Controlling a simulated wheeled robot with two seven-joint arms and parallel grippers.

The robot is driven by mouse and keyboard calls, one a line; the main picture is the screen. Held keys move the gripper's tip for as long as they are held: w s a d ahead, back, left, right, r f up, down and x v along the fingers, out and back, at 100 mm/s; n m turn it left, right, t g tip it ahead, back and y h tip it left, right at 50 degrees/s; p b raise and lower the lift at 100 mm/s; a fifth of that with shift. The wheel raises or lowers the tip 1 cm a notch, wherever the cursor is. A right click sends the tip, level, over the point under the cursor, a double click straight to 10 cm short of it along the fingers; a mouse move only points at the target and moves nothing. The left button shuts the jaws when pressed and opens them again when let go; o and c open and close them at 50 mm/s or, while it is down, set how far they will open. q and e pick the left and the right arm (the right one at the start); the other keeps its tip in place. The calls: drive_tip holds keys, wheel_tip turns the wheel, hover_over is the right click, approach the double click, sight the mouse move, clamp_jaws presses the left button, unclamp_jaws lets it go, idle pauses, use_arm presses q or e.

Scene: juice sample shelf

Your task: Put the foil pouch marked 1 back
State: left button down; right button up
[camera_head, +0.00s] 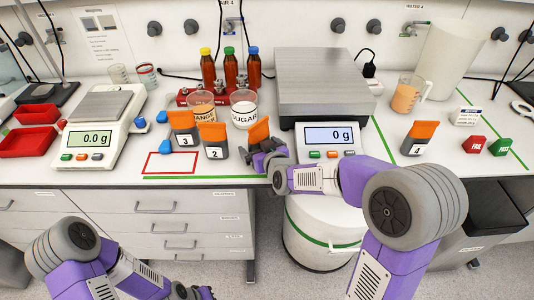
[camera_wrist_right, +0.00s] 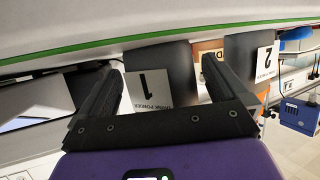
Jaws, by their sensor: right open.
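The foil pouch marked 1 stands upright on the bench, its orange top (camera_head: 258,131) showing above my right gripper (camera_head: 262,158), which hides most of its dark body. In the right wrist view its label with the 1 (camera_wrist_right: 150,92) lies between the two spread fingers of my right gripper (camera_wrist_right: 157,88). The fingers are open, one on each side of the pouch; I cannot tell whether they touch it. My left arm shows at the bottom left, but its fingers are out of view.
Pouches 2 (camera_head: 213,140) and 3 (camera_head: 184,129) stand just left, before the orange (camera_head: 201,106) and sugar (camera_head: 243,110) cups. Pouch 4 (camera_head: 418,138) stands right of the large scale (camera_head: 325,87). A red outlined rectangle (camera_head: 148,163) on the bench is empty.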

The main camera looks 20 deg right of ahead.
drive_tip(key=p+v, duration=0.3)
drive_tip(key=v, duration=0.6)
drive_tip(key=shift+s+r, duration=0.1)
drive_tip(key=shift+r, duration=0.15)
drive_tip(key=shift+s+d, duration=0.1)
drive_tip(key=shift+s, duration=0.3)
drive_tip(key=shift+v, duration=0.8)
drive_tip(key=shift+s+f, duration=0.1)
